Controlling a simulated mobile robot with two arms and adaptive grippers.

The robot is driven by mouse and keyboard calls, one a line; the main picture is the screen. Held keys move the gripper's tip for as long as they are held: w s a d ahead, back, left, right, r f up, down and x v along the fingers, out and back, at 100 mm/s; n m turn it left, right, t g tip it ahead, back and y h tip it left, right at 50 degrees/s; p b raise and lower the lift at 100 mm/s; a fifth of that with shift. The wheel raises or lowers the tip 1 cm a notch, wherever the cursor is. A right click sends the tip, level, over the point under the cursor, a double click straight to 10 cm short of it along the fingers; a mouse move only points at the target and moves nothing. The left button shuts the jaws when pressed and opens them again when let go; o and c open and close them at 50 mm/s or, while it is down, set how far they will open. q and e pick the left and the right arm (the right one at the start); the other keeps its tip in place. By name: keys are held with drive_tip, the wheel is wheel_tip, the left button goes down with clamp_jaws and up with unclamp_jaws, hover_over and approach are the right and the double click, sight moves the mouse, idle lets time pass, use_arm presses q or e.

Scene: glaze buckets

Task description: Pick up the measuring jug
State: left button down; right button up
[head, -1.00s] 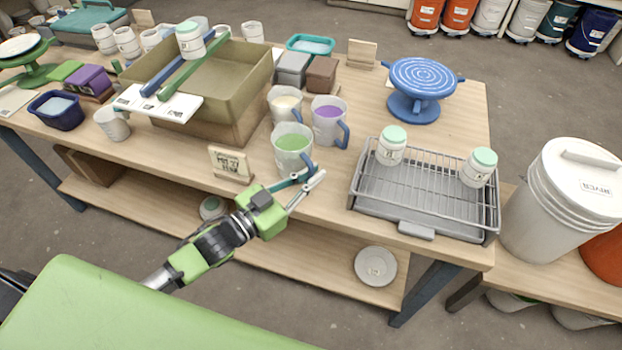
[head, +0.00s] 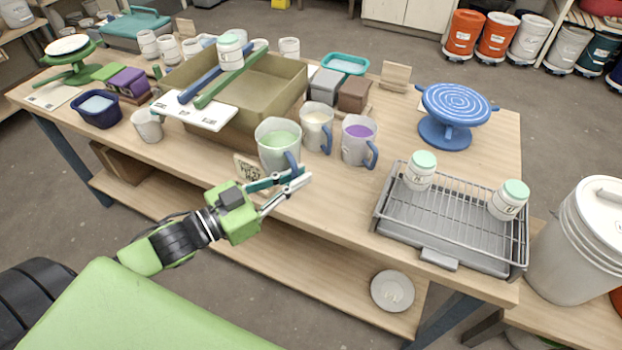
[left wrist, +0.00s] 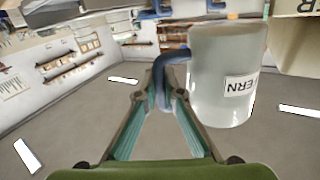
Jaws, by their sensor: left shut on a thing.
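The measuring jug (head: 279,146), pale with green liquid and a blue handle, is held by my left gripper (head: 296,178) at the table's front edge. The fingers are shut on its handle. It looks upright and seems raised off the tabletop, though its base is partly hidden. In the left wrist view the handle (left wrist: 163,75) sits between the fingertips (left wrist: 170,92), and the grey jug body (left wrist: 225,75) with a partly readable label is beside them. Two similar jugs stand behind: one with cream contents (head: 317,128) and one with purple (head: 357,141). My right gripper is out of view.
A small sign card (head: 246,168) is partly hidden behind the gripper and jug. The large olive tray (head: 285,92) stands behind. A grey wire rack (head: 452,232) with two lidded jars is on the right, near a blue turntable (head: 447,132). The front middle tabletop is clear.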

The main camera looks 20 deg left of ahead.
use_arm(q)
drive_tip(key=s+a, duration=0.1)
drive_tip(key=s+a+r, duration=0.2)
drive_tip(key=shift+a+r, duration=0.25)
drive_tip(key=shift+a, duration=0.15)
idle(0.5)
idle(1.1)
